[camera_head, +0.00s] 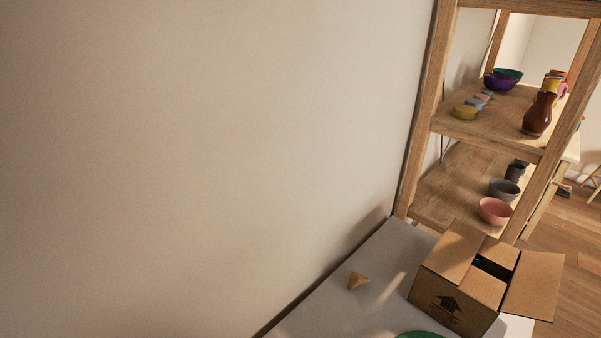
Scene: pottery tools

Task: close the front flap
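A brown cardboard box (455,309) with a dark printed mark on its near side stands on a pale tabletop at the lower right. A broad flap (454,256) on its left lies roughly level over the top. Other flap panels at the top lie partly inward, around a dark gap (493,267) into the box. The right flap (534,287) is open and spreads outward past the box's right side. I cannot tell which of these is the front flap. My gripper is not in view.
The pale tabletop (376,297) holds a small tan piece (358,280) and part of a green round thing (418,335) at the bottom edge. A wooden shelf (484,127) with bowls and a brown vase (539,114) stands behind the box. A bare wall fills the left.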

